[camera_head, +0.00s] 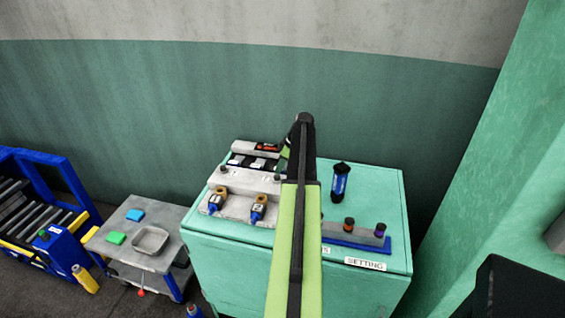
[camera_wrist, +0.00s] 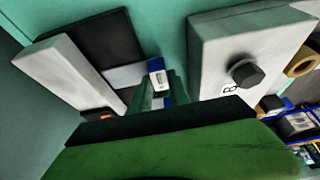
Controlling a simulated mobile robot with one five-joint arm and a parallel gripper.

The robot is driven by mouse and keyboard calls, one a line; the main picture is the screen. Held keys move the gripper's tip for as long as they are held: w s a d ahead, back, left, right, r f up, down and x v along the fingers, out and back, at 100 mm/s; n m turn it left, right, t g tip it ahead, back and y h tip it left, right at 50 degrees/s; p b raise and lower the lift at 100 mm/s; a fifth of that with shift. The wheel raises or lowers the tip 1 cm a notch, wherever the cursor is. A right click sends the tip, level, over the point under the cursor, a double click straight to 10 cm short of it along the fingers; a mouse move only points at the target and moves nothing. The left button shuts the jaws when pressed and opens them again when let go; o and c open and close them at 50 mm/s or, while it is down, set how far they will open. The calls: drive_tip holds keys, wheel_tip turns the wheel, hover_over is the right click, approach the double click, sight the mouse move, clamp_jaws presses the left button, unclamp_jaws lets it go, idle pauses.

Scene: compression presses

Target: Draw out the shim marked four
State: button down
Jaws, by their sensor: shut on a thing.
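My gripper (camera_head: 285,154) reaches over the green cabinet to the press at its back left. In the wrist view my gripper's dark finger and green body (camera_wrist: 165,122) fill the lower part. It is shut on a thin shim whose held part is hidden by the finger. A shim tag (camera_wrist: 158,76), white and blue, shows just beyond the finger; I cannot read its mark. In the head view pale shims (camera_head: 257,163) lie in the press slot, left of my gripper. Which one bears the four cannot be told.
A grey press block (camera_wrist: 245,50) with a dark bolt stands close to the right of my gripper. A blue cylinder (camera_head: 340,183) and a blue rack (camera_head: 355,241) sit to the right. A grey cart (camera_head: 125,218) stands left.

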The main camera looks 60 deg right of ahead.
drive_tip(key=shift+s+a, duration=0.15)
drive_tip(key=shift+a, duration=0.3)
drive_tip(key=c, duration=1.2)
unclamp_jaws()
drive_tip(key=shift+r, duration=0.1)
drive_tip(key=shift+s+d+r+p, duration=0.1)
drive_tip(key=shift+r+p, duration=0.2)
drive_tip(key=shift+p, duration=0.1)
drive_tip(key=p+v, duration=1.5)
drive_tip(key=v, duration=0.1)
drive_tip(key=shift+r, duration=0.3)
